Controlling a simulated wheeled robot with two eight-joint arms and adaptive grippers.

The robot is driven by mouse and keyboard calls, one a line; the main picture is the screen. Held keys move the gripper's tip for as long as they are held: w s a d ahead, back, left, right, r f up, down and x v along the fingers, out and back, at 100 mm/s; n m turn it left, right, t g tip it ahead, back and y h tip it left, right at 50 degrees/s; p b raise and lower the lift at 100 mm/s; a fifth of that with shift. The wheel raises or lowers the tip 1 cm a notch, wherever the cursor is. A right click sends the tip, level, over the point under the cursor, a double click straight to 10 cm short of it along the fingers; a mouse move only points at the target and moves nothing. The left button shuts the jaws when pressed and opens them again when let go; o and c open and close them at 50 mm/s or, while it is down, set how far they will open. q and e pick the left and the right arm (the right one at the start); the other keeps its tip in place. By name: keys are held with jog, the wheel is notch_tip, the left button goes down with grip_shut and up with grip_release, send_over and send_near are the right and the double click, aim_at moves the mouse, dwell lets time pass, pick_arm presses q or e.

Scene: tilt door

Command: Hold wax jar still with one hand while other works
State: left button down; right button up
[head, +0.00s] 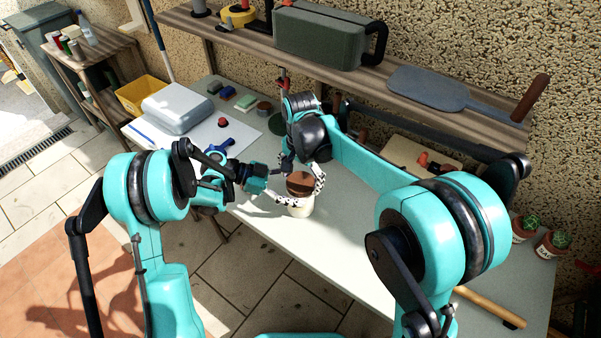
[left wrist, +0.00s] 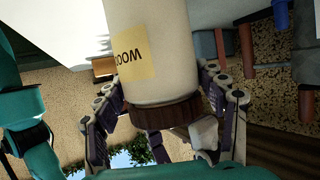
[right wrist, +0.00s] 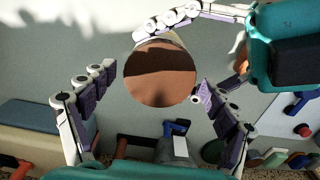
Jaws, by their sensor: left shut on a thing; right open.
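The wax jar (head: 299,208) is a pale cylinder with a brown round lid, upright on the grey workbench (head: 345,245). In the left wrist view the jar (left wrist: 160,45) appears upside down with a yellow label, its brown lid (left wrist: 160,115) lower in the picture. My left gripper (head: 301,196) is shut on the jar's side, with fingers around it below the lid. My right gripper (right wrist: 153,78) is open above the jar. In the right wrist view its two fingers stand either side of the lid (right wrist: 160,85), apparently apart from it; exact height is unclear.
A grey-white box (head: 178,107), a blue clamp-like tool (head: 235,135) and several small blocks and tins lie at the bench's left. A wooden shelf (head: 350,75) with a green case (head: 320,38) runs behind. Two potted cacti (head: 540,235) stand at the right.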

jog(key=c, duration=1.2)
jog(key=n, duration=1.4)
jog(key=shift+n, duration=0.4)
jog(key=n, duration=0.4)
jog(key=shift+r, duration=0.15)
jog(key=shift+r, duration=1)
